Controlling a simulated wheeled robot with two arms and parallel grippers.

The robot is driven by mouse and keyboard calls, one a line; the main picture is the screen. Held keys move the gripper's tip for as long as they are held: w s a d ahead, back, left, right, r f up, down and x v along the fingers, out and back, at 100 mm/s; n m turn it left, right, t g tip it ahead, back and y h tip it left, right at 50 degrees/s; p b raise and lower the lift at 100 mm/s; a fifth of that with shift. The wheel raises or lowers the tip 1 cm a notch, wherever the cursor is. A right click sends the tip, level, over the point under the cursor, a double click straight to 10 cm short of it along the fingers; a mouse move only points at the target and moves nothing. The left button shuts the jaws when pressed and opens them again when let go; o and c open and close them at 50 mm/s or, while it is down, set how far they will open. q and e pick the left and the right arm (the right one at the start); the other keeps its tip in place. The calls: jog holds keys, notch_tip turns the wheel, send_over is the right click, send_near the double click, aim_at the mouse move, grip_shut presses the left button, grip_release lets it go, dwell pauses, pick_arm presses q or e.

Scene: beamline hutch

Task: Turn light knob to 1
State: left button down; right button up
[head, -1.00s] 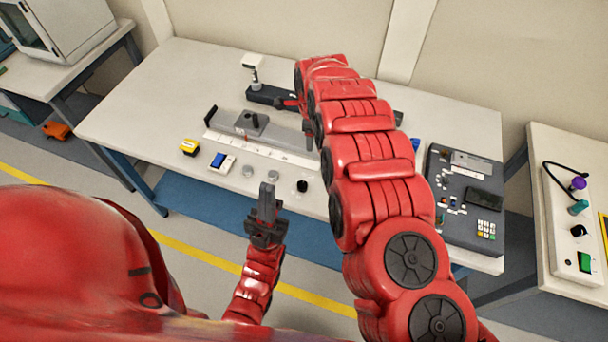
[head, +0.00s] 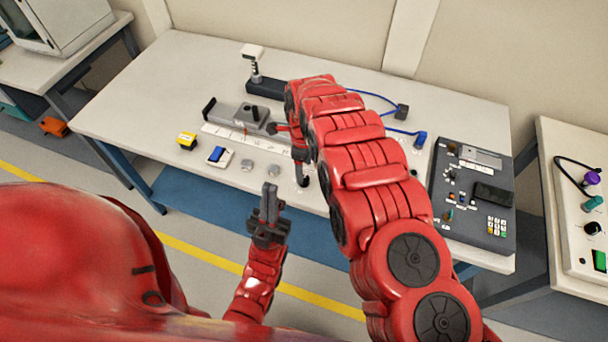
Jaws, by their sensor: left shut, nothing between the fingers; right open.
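A small black knob (head: 302,183) stands at the front edge of the white table, partly hidden by my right gripper. I cannot read any markings on it or tell its setting, and I cannot tell for sure that it is the light knob. My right gripper (head: 301,165) reaches down from the back, its dark fingers open just above or around the knob. Contact cannot be told. My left gripper (head: 270,195) is shut and empty, pointing up in front of the table edge, apart from everything.
Two grey discs (head: 246,164), a blue-and-white switch (head: 217,155) and a yellow-black block (head: 187,140) lie left of the knob. Behind are a grey rail device (head: 240,115) and a lamp-like stand (head: 253,55). A dark control panel (head: 470,205) is at right.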

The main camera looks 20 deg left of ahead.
jog(key=shift+f, duration=2.35)
jog(key=shift+c, duration=0.4)
grip_shut()
